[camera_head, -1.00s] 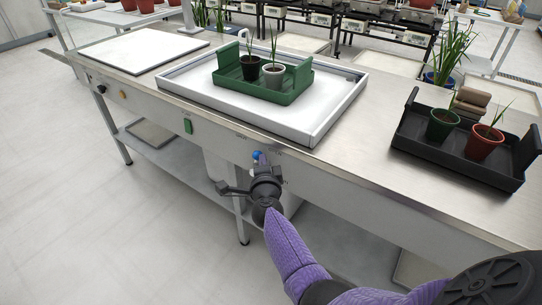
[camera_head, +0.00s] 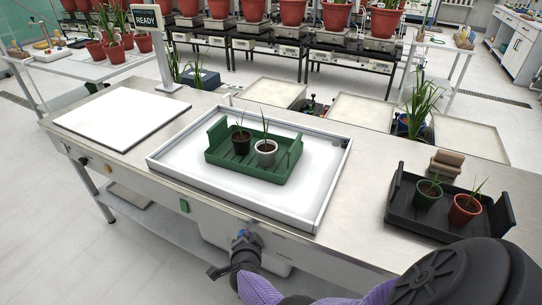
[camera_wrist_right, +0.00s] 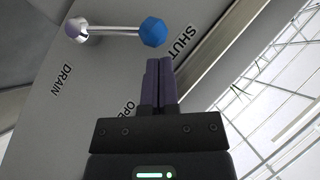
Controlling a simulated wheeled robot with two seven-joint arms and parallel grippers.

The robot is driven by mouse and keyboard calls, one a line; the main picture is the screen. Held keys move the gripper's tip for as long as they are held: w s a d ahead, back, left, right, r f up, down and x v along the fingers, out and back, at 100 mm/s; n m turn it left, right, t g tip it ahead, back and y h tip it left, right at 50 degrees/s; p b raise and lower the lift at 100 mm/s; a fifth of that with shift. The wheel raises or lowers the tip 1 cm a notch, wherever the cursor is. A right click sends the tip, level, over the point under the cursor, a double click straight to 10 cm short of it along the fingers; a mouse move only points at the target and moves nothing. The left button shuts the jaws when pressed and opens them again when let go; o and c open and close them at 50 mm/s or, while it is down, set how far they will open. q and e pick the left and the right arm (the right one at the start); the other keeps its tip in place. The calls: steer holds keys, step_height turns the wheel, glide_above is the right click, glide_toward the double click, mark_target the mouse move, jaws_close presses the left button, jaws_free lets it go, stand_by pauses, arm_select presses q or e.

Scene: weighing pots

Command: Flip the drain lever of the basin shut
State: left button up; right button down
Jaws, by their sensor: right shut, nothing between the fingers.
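The drain lever (camera_wrist_right: 112,31) is a silver rod with a round pivot and a blue knob, mounted on a grey panel in the right wrist view. Its knob lies beside the SHUT label, away from the OPEN label. My right gripper (camera_wrist_right: 159,64) is shut and empty, its fingertips just below the knob; I cannot tell whether they touch it. In the head view, the right gripper (camera_head: 242,243) is at the bench front below the basin (camera_head: 180,158), with a bit of blue knob at its tip. The basin is a white, grey-rimmed tray set in the bench. My left gripper is out of view.
A green tray (camera_head: 220,157) with two potted plants stands in the basin. A black tray (camera_head: 400,208) with a green and a red pot sits to the right. A white board (camera_head: 120,118) lies left. A READY sign (camera_head: 146,18) stands behind.

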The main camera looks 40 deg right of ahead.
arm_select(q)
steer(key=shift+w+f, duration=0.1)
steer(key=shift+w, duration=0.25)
arm_select(e)
steer(key=shift+w+a+f, duration=0.15)
steer(key=shift+w, duration=0.25)
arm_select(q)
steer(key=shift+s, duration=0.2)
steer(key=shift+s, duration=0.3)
arm_select(e)
steer(key=r+p, duration=0.1)
steer(key=s+r+p, duration=0.1)
steer(key=r, duration=0.1)
steer(key=r+p, duration=0.1)
steer(key=p, duration=0.1)
steer(key=shift+s+r, duration=0.15)
steer(key=shift+s, duration=0.2)
arm_select(q)
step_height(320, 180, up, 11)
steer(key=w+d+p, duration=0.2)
steer(key=p, duration=0.5)
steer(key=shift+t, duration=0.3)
arm_select(e)
steer(key=v, duration=0.9)
steer(key=shift+a, duration=0.35)
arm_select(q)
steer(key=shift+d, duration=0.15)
arm_select(e)
steer(key=shift+s+r, duration=0.1)
